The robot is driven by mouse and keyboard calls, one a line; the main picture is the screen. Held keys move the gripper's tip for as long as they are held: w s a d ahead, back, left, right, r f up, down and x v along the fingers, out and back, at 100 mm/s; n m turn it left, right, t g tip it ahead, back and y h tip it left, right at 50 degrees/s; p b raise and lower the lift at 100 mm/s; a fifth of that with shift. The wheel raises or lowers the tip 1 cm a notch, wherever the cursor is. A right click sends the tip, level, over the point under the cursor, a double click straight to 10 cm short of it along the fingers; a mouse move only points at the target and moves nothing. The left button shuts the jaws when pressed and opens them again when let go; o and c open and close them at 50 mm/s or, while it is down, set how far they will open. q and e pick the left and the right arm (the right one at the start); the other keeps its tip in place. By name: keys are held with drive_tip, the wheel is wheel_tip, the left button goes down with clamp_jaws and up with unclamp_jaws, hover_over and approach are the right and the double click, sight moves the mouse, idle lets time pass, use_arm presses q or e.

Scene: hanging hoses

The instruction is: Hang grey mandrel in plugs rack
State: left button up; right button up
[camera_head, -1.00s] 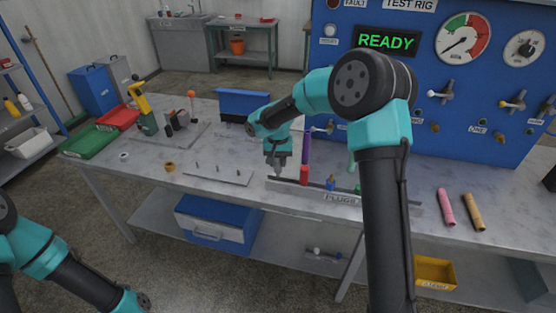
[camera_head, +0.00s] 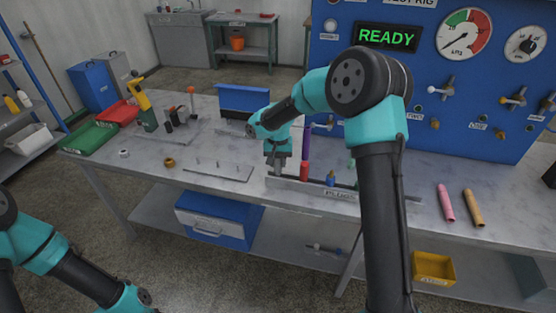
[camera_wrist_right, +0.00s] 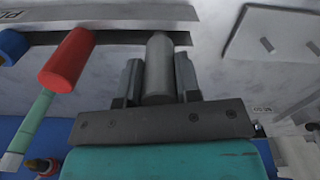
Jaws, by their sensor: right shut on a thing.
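My right gripper (camera_head: 277,168) is at the left end of the plugs rack (camera_head: 290,185) in the head view. In the right wrist view, the right gripper (camera_wrist_right: 159,80) is shut on the grey mandrel (camera_wrist_right: 159,62), a plain grey cylinder between the two fingers. Its far end overlaps the end of the dark slot in the rack (camera_wrist_right: 110,14); I cannot tell whether it is seated there. In the head view the mandrel is too small to make out. My left arm shows at lower left, but its gripper is out of view.
A red plug (camera_wrist_right: 68,60) hangs in the rack beside the mandrel, with a blue one (camera_wrist_right: 12,45) further along. Pink (camera_head: 444,204) and orange (camera_head: 473,208) hoses lie to the right.

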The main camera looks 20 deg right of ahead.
drive_tip(key=shift+f, duration=0.8)
drive_tip(key=o, duration=1)
drive_tip(key=shift+o, duration=0.2)
wheel_tip(320, 180, up, 18)
drive_tip(key=shift+f, duration=0.25)
drive_tip(key=shift+f, duration=0.1)
idle(0.5)
